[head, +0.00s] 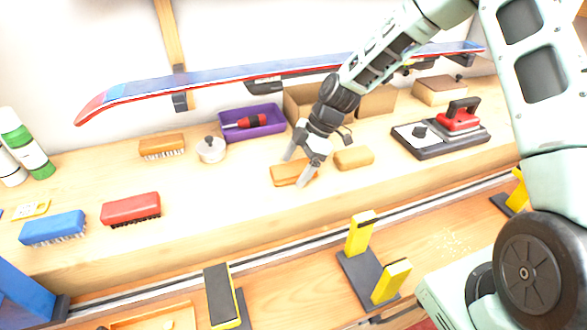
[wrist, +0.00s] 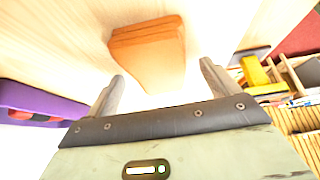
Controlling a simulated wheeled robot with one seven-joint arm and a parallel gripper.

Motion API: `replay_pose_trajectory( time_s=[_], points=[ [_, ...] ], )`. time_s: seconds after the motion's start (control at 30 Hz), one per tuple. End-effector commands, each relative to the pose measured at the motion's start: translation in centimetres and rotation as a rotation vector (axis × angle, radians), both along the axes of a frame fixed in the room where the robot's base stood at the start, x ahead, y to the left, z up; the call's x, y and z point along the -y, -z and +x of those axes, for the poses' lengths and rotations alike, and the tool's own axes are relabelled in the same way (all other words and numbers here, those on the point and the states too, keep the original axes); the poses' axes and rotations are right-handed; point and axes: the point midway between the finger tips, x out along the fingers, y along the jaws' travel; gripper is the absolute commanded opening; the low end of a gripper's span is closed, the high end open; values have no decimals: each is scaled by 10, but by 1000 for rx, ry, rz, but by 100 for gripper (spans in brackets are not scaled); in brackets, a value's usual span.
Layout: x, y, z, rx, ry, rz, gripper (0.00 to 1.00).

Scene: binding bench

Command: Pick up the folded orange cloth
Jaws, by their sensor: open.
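The folded orange cloth (head: 287,174) lies flat on the wooden bench top in the head view, partly hidden behind my gripper's fingers. In the wrist view the cloth (wrist: 147,50) lies beyond the fingertips, with its folded layers showing along one edge. My gripper (head: 296,170) points down at the cloth with its fingers spread. I cannot tell whether a fingertip touches the cloth.
A tan block (head: 354,158) lies close to the right of the cloth. Behind are a purple tray (head: 262,134) holding a red tool and a round lidded tin (head: 211,150).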

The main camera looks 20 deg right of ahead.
Motion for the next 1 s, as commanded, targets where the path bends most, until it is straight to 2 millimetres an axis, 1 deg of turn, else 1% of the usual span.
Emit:
replay_pose_trajectory(
  time_s=[0.7,0.73,0.77,0.8,0.87,0.9,1.0],
  points=[
    [0,5,0,0,1,0,88],
    [0,5,0,0,1,0,82],
    [0,5,0,0,1,0,74],
    [0,5,0,0,1,0,63],
    [0,5,0,0,1,0,46],
    [0,5,0,0,1,0,40],
    [0,5,0,0,1,0,39]
  ],
)
